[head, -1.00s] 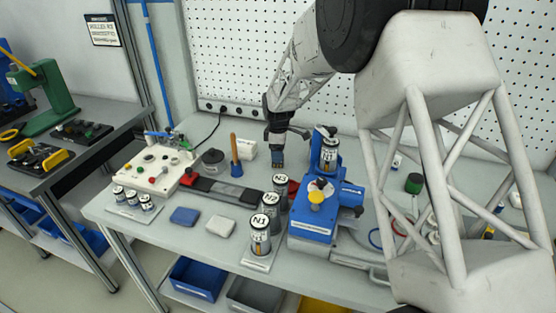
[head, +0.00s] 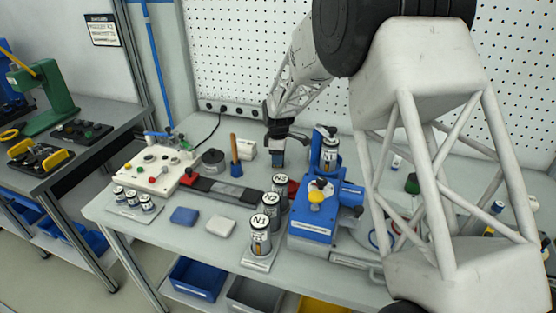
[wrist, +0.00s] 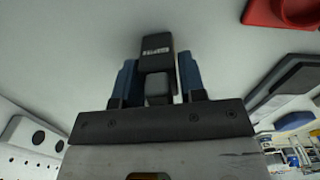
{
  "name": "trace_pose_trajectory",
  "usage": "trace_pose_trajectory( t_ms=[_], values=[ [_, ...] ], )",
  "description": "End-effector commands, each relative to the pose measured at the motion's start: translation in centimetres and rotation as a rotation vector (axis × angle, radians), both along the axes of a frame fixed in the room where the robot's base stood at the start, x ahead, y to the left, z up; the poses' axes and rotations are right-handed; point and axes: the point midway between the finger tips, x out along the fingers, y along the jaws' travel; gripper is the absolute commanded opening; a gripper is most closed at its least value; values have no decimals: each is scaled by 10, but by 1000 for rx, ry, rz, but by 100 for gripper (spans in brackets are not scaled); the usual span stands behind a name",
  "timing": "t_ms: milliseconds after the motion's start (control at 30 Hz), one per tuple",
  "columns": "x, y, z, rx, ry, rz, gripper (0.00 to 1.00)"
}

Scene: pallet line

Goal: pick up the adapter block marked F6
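In the wrist view, a small dark block (wrist: 156,52) with a white label stands on the pale bench between and just beyond my fingertips. The label is too blurred to read, so I cannot confirm F6. My gripper (wrist: 159,75) has its two blue fingers apart, one on each side of the block's line, with a narrow gap showing on both sides. In the head view my gripper (head: 277,160) is low over the back of the bench, left of the blue fixture. The block cannot be made out there.
The blue fixture (head: 312,222) stands right of my gripper. Cylinders N1 (head: 261,237), N2 (head: 271,203) and N3 (head: 280,182) stand in front. A wooden-handled tool (head: 235,165) and a white box (head: 247,149) are to the left. The pegboard (head: 240,60) is behind.

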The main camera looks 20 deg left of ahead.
Motion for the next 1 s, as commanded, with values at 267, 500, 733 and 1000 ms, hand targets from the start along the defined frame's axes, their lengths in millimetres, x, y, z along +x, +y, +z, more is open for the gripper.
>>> trace_pose_trajectory(
  t_ms=[267, 500, 733, 1000],
  values=[
    [0, 0, 0, 0, 0, 0, 7],
    [0, 0, 3, 0, 0, 0, 7],
    [0, 0, 20, 1, -2, 0, 7],
    [0, 0, 59, 1, 0, 0, 7]
  ],
)
